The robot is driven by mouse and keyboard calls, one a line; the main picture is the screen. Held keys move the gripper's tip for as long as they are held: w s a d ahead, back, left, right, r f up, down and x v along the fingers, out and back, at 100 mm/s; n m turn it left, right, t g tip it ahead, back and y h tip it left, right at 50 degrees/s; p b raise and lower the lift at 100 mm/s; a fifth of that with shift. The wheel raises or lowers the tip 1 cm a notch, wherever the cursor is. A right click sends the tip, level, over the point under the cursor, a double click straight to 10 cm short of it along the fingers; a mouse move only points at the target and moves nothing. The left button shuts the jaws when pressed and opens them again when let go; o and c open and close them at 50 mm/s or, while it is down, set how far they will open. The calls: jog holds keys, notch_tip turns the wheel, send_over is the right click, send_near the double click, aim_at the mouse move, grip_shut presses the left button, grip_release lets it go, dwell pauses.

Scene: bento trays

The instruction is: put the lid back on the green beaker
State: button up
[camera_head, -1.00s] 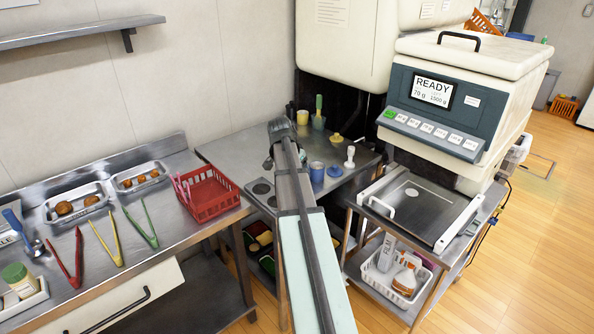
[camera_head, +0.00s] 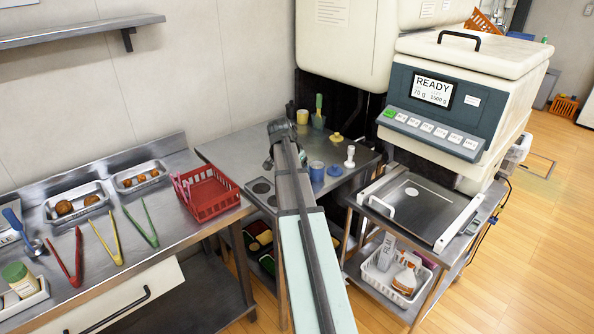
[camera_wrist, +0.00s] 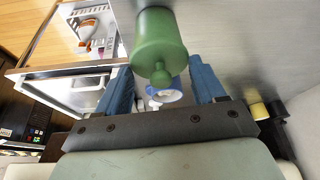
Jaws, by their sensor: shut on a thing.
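The green lid (camera_wrist: 160,45), a cylinder with a wider rim and a small knob, is between the two blue fingers of my gripper (camera_wrist: 162,80) in the wrist view. My gripper is shut on it; the exact contact is hard to make out. In the head view my arm reaches over the corner steel table (camera_head: 228,151) and hides the fingers and the lid.
A blue beaker (camera_head: 316,171), a blue lid (camera_head: 334,171), a yellow lid (camera_head: 336,137), a white knobbed piece (camera_head: 350,156) and a yellow beaker (camera_head: 302,117) stand right of my arm. A red basket (camera_head: 207,195) is left.

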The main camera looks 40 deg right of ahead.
dwell(0.4)
jog(key=o, duration=1.1)
jog(key=shift+r, duration=0.1)
jog(key=shift+r, duration=3.4)
grip_shut()
jog(key=shift+f, duration=2.15)
jog(key=shift+r, duration=0.1)
